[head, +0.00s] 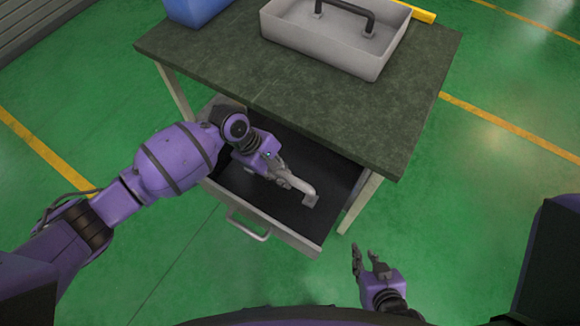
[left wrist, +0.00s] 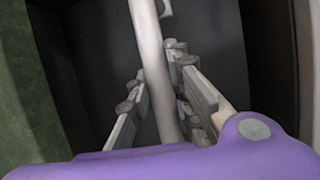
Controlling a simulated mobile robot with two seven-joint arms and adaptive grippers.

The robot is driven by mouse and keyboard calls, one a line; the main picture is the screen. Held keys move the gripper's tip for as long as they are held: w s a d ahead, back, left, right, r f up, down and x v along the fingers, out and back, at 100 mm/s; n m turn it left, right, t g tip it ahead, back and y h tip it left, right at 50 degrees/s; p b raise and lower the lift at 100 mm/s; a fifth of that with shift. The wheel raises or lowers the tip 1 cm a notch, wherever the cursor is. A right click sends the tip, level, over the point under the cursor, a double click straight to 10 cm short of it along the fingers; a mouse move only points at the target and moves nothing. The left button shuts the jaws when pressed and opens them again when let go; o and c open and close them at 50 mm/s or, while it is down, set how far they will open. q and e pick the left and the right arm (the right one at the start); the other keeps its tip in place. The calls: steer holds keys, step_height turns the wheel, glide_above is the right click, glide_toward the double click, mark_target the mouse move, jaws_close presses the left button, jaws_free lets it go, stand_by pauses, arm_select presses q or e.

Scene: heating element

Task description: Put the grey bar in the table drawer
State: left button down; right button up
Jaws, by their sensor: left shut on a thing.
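The table drawer (head: 285,234) is pulled open under the dark green table top (head: 310,85). My left gripper (head: 284,176) is over the drawer's dark floor and is shut on the grey bar (head: 300,185). The bar sticks out past the fingers, with a small squarish end piece towards the drawer's right side. In the left wrist view the bar (left wrist: 148,45) runs between the fingers, above the dark drawer floor (left wrist: 212,45). I cannot tell whether the bar touches the floor. My right gripper (head: 368,256) is open and empty, in front of the table.
A grey tray (head: 285,28) with a black handle stands on the table top, beside a blue box (head: 196,8) and a yellow object (head: 418,12). The drawer handle (head: 247,227) sticks out in front. The green floor around is clear.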

mark_target(281, 189)
arm_select(q)
step_height(281, 189, down, 4)
steer(key=shift+r, duration=0.25)
steer(key=c, duration=1.6)
jaws_free()
steer(key=shift+f, duration=0.15)
